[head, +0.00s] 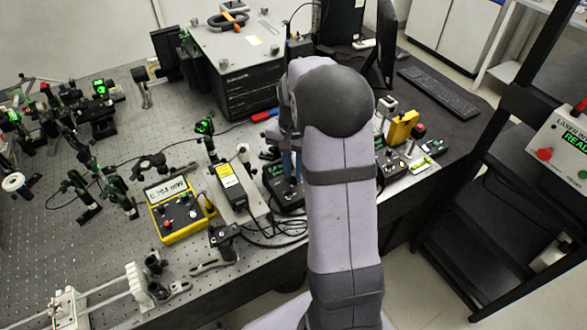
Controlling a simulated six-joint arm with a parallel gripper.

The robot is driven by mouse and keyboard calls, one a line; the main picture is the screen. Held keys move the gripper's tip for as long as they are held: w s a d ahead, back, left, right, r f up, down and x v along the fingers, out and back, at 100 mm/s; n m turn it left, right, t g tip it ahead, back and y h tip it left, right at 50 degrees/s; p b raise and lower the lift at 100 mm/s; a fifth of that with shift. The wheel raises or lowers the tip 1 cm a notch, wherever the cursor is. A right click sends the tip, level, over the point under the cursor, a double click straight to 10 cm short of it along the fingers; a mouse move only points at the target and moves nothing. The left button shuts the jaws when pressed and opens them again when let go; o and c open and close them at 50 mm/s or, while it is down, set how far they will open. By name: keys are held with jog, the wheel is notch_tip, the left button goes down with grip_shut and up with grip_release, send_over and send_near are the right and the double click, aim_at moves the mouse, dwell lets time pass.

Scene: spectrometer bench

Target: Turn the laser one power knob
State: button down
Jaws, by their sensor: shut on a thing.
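My gripper (291,178) points down at a black control box (284,197) with a small green display, near the bench's front edge. Its bluish fingers show just left of my arm, with the tips at the top of this box. The gripper is shut on a small knob there, which the fingers and arm mostly hide. I cannot read a label that names it as laser one, nor see the knob's angle.
A yellow power meter (178,210) and a black-and-yellow laser module (231,186) stand to the left. A large black-sided unit (240,75) is behind. Another box with a yellow block (402,127) lies right of my arm. Cables (275,232) loop near the front edge.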

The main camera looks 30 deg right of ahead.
aim_at(294, 174)
jog(key=shift+n, duration=1)
jog(key=c, duration=1.7)
grip_release()
jog(key=shift+r, duration=0.15)
notch_tip(294, 174, up, 6)
jog(key=shift+r+b, duration=0.2)
jog(key=shift+b, duration=0.5)
jog(key=shift+r, duration=0.4)
